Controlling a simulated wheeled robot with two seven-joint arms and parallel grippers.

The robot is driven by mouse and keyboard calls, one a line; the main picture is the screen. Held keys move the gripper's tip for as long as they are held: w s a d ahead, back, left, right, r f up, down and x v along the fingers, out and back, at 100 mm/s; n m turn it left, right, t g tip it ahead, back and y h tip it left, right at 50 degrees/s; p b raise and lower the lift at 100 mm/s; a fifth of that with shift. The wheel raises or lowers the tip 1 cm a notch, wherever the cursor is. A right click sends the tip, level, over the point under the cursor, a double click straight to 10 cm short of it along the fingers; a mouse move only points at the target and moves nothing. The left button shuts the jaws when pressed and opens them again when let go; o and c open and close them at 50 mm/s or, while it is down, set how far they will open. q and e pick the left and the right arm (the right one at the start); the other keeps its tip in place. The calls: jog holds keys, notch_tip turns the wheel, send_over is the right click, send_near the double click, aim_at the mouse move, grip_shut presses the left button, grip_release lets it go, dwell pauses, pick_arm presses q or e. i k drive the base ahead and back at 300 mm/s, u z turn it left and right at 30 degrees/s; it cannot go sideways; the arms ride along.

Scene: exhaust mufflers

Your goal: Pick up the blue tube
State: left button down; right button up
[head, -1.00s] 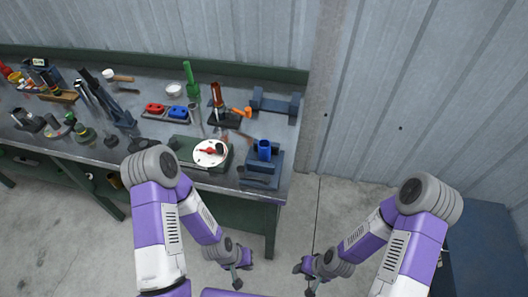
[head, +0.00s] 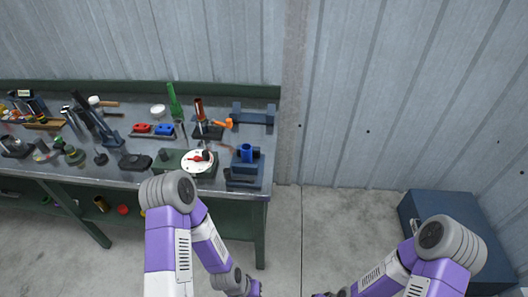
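The blue tube (head: 246,152) stands upright in a dark blue-grey block fixture (head: 243,180) near the right end of the workbench. Its open top faces up. No gripper is near it. My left forearm comes down at the bottom middle, below and in front of the bench, and its wrist reaches the lower edge of the picture. My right wrist is also at the bottom edge, right of the middle. The fingers of both grippers are cut off below the picture, so their opening is hidden.
The green-edged workbench (head: 128,176) carries a white disc (head: 190,166) left of the tube, a second blue-grey fixture (head: 254,117) behind it, an orange part (head: 222,123), and red (head: 141,128) and blue (head: 164,130) pieces. A blue cabinet (head: 425,207) stands right. Floor between is clear.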

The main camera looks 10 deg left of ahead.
aim_at(246, 148)
jog(key=i, duration=0.65)
jog(key=u, duration=1.9)
